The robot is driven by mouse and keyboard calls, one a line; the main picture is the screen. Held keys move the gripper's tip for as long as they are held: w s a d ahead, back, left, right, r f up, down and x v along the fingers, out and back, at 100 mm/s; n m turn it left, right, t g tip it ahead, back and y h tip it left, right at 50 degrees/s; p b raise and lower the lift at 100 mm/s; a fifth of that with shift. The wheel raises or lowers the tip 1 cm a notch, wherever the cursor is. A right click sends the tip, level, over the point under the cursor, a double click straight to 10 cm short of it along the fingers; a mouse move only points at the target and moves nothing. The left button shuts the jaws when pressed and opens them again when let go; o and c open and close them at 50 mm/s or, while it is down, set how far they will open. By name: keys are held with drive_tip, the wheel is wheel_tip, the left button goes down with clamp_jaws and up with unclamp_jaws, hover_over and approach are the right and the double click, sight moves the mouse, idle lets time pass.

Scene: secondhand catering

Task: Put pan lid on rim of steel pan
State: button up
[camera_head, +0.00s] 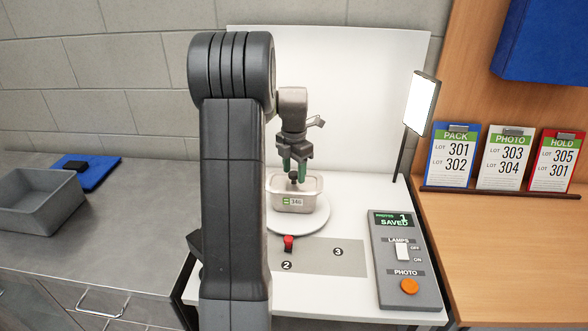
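The steel pan (296,203), a small rectangular pan with a green-and-white label reading 346, stands on the round white turntable (312,222). A small dark knob (293,177) shows at the pan's opening, which looks like the pan lid's knob. The lid's plate is hard to make out, so I cannot tell whether it rests on the rim. My gripper (294,173) points down over the pan, its two green fingers on either side of the knob. At this size I cannot tell whether they touch it. My arm hides part of the area left of the pan.
A grey mat (340,258) marked 2 and 3 lies in front, with a small red object (288,242) at its edge. A control box (405,260) and lamp panel (422,103) stand right. A grey bin (40,205) and blue folder (95,172) are left.

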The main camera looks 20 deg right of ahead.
sight(294, 173)
drive_tip(key=shift+r, duration=0.1)
wheel_tip(294, 173, up, 12)
drive_tip(key=b, duration=0.1)
idle(0.5)
drive_tip(key=shift+r, duration=0.1)
drive_tip(key=shift+c, duration=0.3)
